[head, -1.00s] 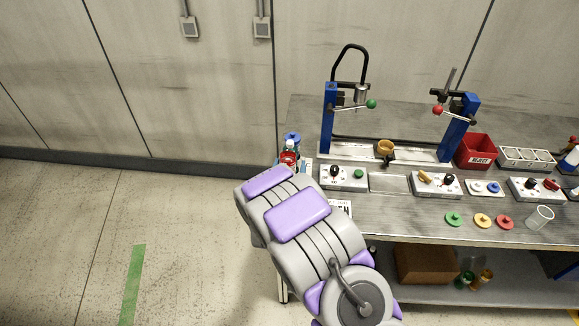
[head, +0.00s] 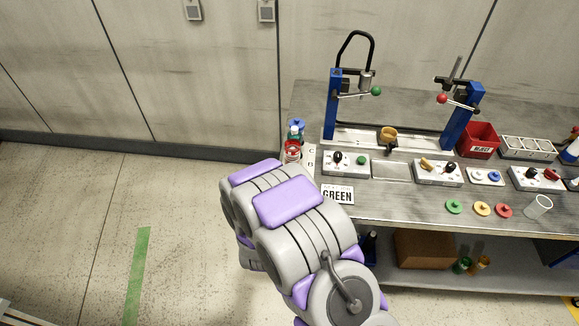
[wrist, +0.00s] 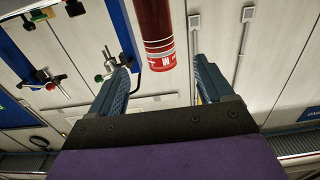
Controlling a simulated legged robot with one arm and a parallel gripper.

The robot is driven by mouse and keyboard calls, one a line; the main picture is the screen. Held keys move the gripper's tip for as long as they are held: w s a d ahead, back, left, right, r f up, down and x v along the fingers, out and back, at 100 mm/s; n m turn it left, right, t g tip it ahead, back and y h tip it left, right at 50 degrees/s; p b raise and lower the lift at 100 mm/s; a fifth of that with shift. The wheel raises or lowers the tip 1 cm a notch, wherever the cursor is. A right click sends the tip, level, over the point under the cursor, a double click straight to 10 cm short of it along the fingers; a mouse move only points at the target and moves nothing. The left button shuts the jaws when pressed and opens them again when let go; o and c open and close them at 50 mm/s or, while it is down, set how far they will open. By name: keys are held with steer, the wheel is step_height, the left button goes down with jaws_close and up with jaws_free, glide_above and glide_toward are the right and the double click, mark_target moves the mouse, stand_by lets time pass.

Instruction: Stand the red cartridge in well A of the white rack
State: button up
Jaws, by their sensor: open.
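The red cartridge (head: 292,153) stands at the left end of the bench in the head view, with a blue-and-teal item close behind it. In the wrist view the cartridge (wrist: 157,40) is dark red with a red-and-white label band, and its end lies between the two blue fingers. My gripper (wrist: 162,68) is open, with a visible gap between each finger and the cartridge. The gripper is hidden behind my arm in the head view. A white rack (head: 530,155) with several wells stands at the back right; its well letters are not readable.
A blue-posted press frame (head: 331,105) stands at the back. Control boxes (head: 345,165), a red reject bin (head: 478,140), coloured discs (head: 482,209) and a clear cup (head: 538,207) occupy the bench. A card reading GREEN (head: 338,195) lies near my arm.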

steer(key=shift+s, duration=0.45)
steer(key=shift+d, duration=0.1)
steer(key=s+d+r+g, duration=0.5)
steer(key=s+d+g, duration=0.1)
steer(key=s, duration=0.6)
steer(key=s+d+r+g, duration=0.5)
steer(key=s+d+g, duration=0.2)
steer(key=s, duration=0.6)
steer(key=s+d+r+g, duration=0.6)
steer(key=s, duration=0.7)
steer(key=shift+d+g+y, duration=0.3)
steer(key=shift+g, duration=0.1)
